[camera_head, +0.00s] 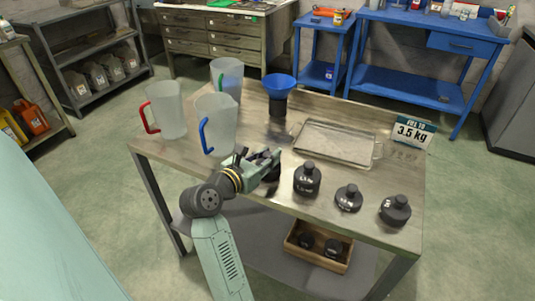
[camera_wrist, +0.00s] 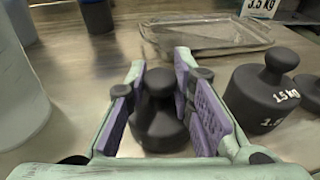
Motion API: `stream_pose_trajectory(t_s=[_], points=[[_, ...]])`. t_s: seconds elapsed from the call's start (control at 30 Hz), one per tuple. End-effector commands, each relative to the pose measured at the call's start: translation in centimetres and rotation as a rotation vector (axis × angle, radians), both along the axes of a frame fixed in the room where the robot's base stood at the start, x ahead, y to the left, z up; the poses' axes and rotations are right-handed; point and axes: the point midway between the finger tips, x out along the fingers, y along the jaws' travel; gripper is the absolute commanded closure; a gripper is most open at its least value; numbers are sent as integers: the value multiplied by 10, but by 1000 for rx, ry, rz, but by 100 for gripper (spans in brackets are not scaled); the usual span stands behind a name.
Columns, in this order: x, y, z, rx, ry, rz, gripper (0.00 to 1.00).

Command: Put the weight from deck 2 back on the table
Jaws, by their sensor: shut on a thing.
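My gripper (camera_head: 268,163) is over the front middle of the table (camera_head: 230,182). In the wrist view its purple-padded fingers (camera_wrist: 160,105) stand on both sides of a dark weight (camera_wrist: 158,130) with a round knob, shut on it. The weight is upright. In the head view it is mostly hidden by my gripper, and I cannot tell whether its base touches the table. Three more black weights stand in a row to the right: a tall one (camera_head: 307,180), a small one (camera_head: 348,199) and another (camera_head: 395,210). The tall one, marked 1.5 kg, also shows in the wrist view (camera_wrist: 262,95).
A clear tray (camera_head: 335,141) lies behind the weights, beside a 3.5 kg sign (camera_head: 408,131). Pitchers with red (camera_head: 166,110), blue (camera_head: 216,123) and green (camera_head: 227,76) handles and a blue funnel (camera_head: 279,85) stand left and behind. A wooden crate (camera_head: 318,262) with dark weights sits below.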

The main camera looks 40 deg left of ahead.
Motion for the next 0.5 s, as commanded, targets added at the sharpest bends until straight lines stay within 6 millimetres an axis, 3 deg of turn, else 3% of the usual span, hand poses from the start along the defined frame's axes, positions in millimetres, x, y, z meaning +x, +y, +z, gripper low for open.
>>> stream_pose_trajectory(t_s=[0.07,0.1,0.37,0.5], points=[[0,0,0,3,-6,0,100],[0,0,-2,0,0,0,76],[0,0,-2,0,0,0,59],[0,0,-1,0,0,0,58]])
